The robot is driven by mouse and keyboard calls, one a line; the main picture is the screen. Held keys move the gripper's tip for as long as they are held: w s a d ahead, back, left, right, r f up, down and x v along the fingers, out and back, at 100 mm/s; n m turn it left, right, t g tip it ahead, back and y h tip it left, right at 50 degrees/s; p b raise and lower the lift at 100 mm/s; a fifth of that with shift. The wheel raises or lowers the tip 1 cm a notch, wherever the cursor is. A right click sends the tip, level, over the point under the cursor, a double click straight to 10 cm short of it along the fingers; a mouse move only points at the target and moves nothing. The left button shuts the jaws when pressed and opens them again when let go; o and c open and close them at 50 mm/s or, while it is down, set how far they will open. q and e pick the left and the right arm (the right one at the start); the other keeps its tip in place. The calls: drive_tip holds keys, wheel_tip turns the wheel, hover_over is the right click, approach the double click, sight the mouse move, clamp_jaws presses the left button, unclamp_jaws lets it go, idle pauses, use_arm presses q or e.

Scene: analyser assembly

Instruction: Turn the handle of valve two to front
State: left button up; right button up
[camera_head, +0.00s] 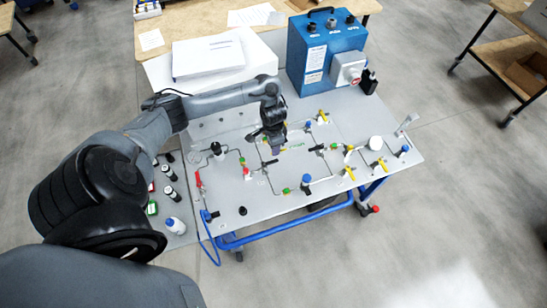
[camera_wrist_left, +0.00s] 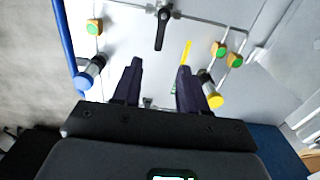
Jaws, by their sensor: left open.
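The panel (camera_head: 330,195) is a light grey table-top board with thin tubing and several small valves. Black-handled valves show at the middle right (camera_head: 317,148) and near the gripper (camera_head: 269,163). I cannot read which one is valve two. My left gripper (camera_head: 277,150) hangs over the middle of the panel, pointing down. In the left wrist view its two dark fingers (camera_wrist_left: 159,72) are apart with nothing held between them. A black lever handle (camera_wrist_left: 162,28) lies beyond the fingertips, apart from them, roughly lengthwise in that picture. My right gripper is not in view.
A blue box (camera_head: 315,60) and white case (camera_head: 208,58) stand behind. Small bottles (camera_head: 172,193) stand at the left. The wrist view shows a blue knob (camera_wrist_left: 90,72) and yellow knob (camera_wrist_left: 213,97).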

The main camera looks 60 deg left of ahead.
sight(273, 161)
use_arm(q)
wheel_tip(273, 161, down, 9)
drive_tip(key=shift+r+b, duration=0.15)
drive_tip(key=shift+b, duration=0.6)
drive_tip(key=shift+f, duration=0.8)
drive_tip(key=shift+c, duration=0.4)
clamp_jaws()
